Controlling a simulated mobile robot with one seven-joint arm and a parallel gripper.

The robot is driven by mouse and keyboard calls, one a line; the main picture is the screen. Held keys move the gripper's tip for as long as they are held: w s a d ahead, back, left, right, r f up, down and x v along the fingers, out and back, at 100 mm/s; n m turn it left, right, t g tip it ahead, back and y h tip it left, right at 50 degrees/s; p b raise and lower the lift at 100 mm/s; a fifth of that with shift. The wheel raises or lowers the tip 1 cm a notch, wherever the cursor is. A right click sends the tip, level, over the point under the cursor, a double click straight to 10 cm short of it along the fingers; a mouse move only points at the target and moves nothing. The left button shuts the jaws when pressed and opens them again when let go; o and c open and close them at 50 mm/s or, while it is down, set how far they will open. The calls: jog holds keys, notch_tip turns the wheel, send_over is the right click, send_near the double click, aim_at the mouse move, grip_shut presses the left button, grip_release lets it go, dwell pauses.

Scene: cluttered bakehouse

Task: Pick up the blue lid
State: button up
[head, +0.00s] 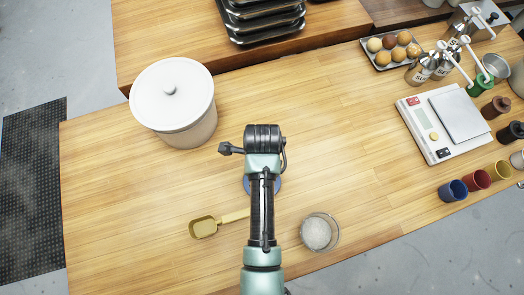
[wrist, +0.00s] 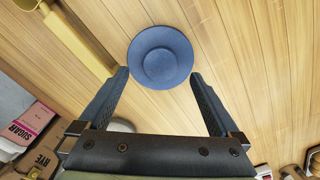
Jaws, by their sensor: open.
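The blue lid (wrist: 160,57) is a round disc with a raised round middle, lying on the wooden worktop in the wrist view. In the head view only its edge (head: 278,185) shows beside my arm, which hides the rest. My gripper (wrist: 158,75) is open and empty, with one finger to each side below the lid in the wrist view. The fingers appear apart from the lid. In the head view my arm covers the fingertips.
A wooden scoop (head: 204,228) lies left of my arm, its handle reaching toward the lid. A glass bowl of white contents (head: 318,233) stands to the right. A large lidded white pot (head: 172,98) stands back left. A scale (head: 436,125) and cups are at right.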

jog(key=shift+a+f, duration=0.1)
jog(key=shift+f, duration=1.7)
jog(key=shift+c, duration=0.3)
jog(key=c, duration=1.4)
jog(key=shift+r, duration=0.15)
